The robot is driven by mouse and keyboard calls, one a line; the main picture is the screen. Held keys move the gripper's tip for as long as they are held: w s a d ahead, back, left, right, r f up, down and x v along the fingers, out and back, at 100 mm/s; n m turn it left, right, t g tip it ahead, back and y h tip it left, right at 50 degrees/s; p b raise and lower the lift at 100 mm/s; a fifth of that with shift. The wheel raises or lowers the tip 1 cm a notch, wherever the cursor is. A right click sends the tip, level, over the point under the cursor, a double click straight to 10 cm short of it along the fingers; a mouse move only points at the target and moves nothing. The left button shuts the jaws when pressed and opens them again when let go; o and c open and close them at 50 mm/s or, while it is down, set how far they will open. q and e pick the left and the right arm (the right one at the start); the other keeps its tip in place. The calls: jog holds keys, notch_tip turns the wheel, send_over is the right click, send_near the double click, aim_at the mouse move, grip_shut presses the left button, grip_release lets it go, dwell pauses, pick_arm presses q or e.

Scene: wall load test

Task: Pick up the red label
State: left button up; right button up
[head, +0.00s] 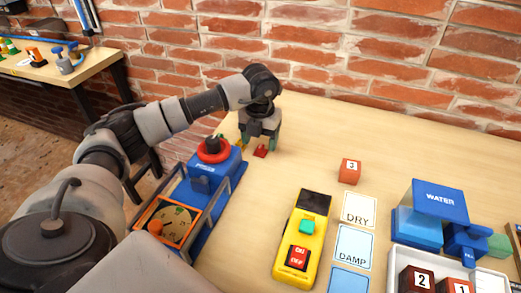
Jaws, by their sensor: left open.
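A small red piece (261,151), which looks like the red label, lies on the wooden table near its left edge. My left gripper (260,142) reaches in from the left and points down at it. Its fingers are apart and the red piece shows low between them and slightly toward the camera. I cannot tell whether a finger touches it. The far side of the piece is hidden by the gripper. My right gripper is not in view.
A blue device with a red ring (212,149) stands just left of the gripper. A yellow switch box (303,240), DRY card (359,208), DAMP card (354,247), orange block "3" (349,171) and blue WATER unit (440,200) stand rightward. A brick wall (330,45) runs behind.

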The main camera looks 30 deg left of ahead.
pick_arm(q)
notch_tip(320, 180, down, 3)
jog(key=shift+w+r, duration=0.1)
jog(key=shift+r, duration=0.05)
jog(key=c, duration=1)
jog(key=shift+r, duration=0.15)
jog(key=shift+r, duration=0.65)
notch_tip(320, 180, up, 3)
jog(key=shift+f, duration=0.1)
jog(key=w+d+r, duration=0.4)
jog(key=d+r, duration=0.2)
jog(key=d, duration=0.4)
jog(key=shift+w+d+r, duration=0.35)
jog(key=shift+w, duration=0.05)
